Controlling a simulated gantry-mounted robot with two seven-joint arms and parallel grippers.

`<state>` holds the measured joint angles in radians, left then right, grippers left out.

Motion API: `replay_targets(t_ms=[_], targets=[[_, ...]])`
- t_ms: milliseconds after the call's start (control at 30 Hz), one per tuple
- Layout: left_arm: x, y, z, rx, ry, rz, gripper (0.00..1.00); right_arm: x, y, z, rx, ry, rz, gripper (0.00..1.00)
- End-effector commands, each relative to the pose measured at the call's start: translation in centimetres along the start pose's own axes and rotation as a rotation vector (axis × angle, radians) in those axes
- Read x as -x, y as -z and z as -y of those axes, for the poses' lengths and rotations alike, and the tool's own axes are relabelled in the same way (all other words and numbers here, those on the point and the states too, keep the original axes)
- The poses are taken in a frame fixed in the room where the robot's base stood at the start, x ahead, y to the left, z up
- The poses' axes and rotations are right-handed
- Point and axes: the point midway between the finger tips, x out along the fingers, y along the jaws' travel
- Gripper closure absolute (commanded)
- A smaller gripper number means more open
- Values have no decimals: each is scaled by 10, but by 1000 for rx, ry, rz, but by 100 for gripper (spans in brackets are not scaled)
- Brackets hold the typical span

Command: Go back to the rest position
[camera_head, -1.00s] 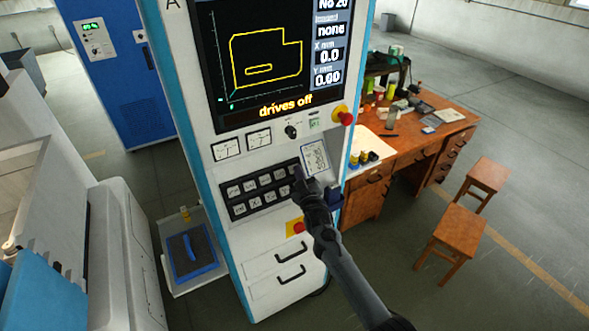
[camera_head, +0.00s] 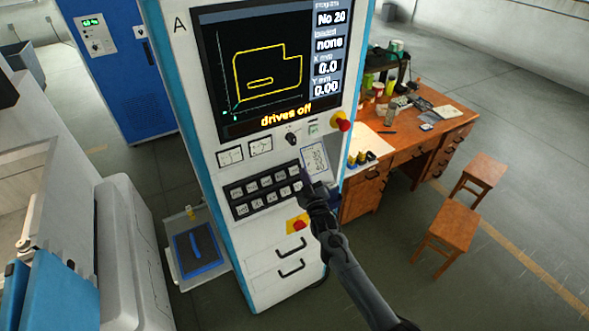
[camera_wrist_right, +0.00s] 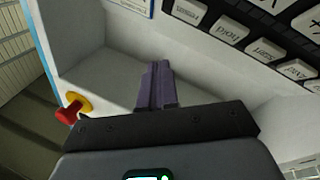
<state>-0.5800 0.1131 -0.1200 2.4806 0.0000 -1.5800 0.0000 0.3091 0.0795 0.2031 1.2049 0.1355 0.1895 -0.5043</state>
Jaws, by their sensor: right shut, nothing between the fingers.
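My right gripper (camera_head: 308,182) is in front of the control cabinet (camera_head: 270,285), at the right end of its black key panel (camera_head: 243,213). In the right wrist view its two fingers (camera_wrist_right: 155,88) are together with nothing between them. White keys (camera_wrist_right: 229,29) show at the upper right there, apart from the fingertips. My left gripper is in neither view.
The cabinet's screen (camera_head: 268,68) reads "drives off". Red knobs stand out at the panel's right edge (camera_head: 343,122) and below the keys (camera_head: 299,225). A wooden desk (camera_head: 410,150) and two stools (camera_head: 447,236) stand to the right. Open floor (camera_head: 530,180) lies beyond.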

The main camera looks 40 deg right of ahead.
Motion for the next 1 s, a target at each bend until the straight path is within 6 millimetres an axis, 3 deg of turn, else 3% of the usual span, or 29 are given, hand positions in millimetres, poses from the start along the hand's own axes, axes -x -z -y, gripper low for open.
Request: replay_targets(t_ms=[667,767,867,933,1000], targets=[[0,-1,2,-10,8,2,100,5,-8,2,5,7,11,100],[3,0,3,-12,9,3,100,20,-26,8,18,26,40,100],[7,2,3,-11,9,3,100,50,-58,19,43,65,88,100],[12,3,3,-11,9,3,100,83,-78,27,71,106,117,100],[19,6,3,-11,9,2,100,119,-81,32,94,150,118,100]])
